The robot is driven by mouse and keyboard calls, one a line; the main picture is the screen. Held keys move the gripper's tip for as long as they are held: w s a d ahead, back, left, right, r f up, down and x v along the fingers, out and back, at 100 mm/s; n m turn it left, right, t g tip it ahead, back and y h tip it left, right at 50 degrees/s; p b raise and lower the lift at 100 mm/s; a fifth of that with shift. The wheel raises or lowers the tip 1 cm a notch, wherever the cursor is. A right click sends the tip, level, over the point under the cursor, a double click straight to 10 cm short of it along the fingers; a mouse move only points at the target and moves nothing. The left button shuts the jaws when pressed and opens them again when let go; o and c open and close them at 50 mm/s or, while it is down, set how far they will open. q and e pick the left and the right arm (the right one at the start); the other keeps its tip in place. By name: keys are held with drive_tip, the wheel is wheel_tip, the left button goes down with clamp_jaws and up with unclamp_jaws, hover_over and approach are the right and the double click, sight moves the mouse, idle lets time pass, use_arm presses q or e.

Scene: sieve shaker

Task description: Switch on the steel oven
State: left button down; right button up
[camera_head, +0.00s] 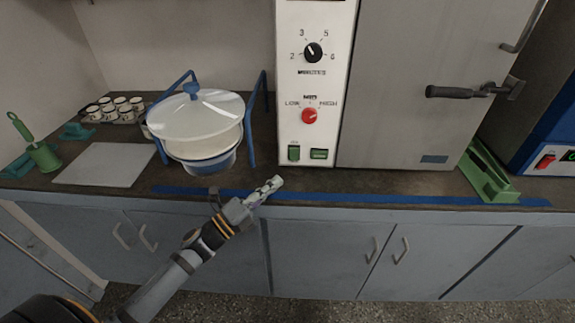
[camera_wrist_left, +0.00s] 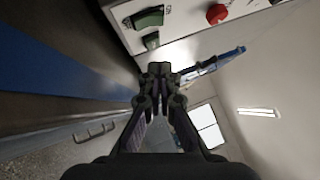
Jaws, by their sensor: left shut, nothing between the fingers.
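The steel oven (camera_head: 420,90) stands at the back of the bench, with a grey door and a white control panel (camera_head: 290,75) on its left. The panel carries a black knob (camera_head: 313,52), a red knob (camera_head: 309,116), a small green switch (camera_head: 294,153) low on the left and a wider green piece (camera_head: 319,154) beside it.
A sieve shaker with a blue frame (camera_head: 252,120) and white bowl (camera_head: 197,122) stands left of the oven. A grey sheet (camera_head: 105,165) and several cups lie further left. A green holder (camera_head: 489,175) and a blue device with a red switch (camera_head: 546,161) are at right.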

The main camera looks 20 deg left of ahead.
sight(297, 152)
use_arm(q)
drive_tip(key=x, duration=0.1)
drive_tip(key=p+x, duration=0.1)
drive_tip(key=x, duration=0.1)
drive_tip(key=p+x, duration=0.1)
drive_tip(key=x, duration=0.1)
drive_tip(key=shift+w+r, duration=0.2)
drive_tip(key=shift+r, duration=0.1)
drive_tip(key=shift+w+a+r+p, duration=0.15)
drive_tip(key=shift+w+a+p, duration=0.05)
drive_tip(key=shift+w, duration=0.3)
drive_tip(key=shift+w+a+r+p, duration=0.15)
drive_tip(key=shift+w+a, duration=0.05)
drive_tip(key=shift+w, duration=0.35)
drive_tip(key=shift+w+a, duration=0.15)
drive_tip(key=shift+w, duration=0.3)
use_arm(e)
drive_tip(key=shift+s+r, duration=0.2)
drive_tip(key=shift+s, duration=0.55)
drive_tip(key=shift+s+r, duration=0.2)
drive_tip(key=shift+s, duration=0.55)
drive_tip(key=shift+s+r, duration=0.2)
drive_tip(key=shift+s, duration=0.55)
use_arm(q)
drive_tip(key=shift+r, duration=0.1)
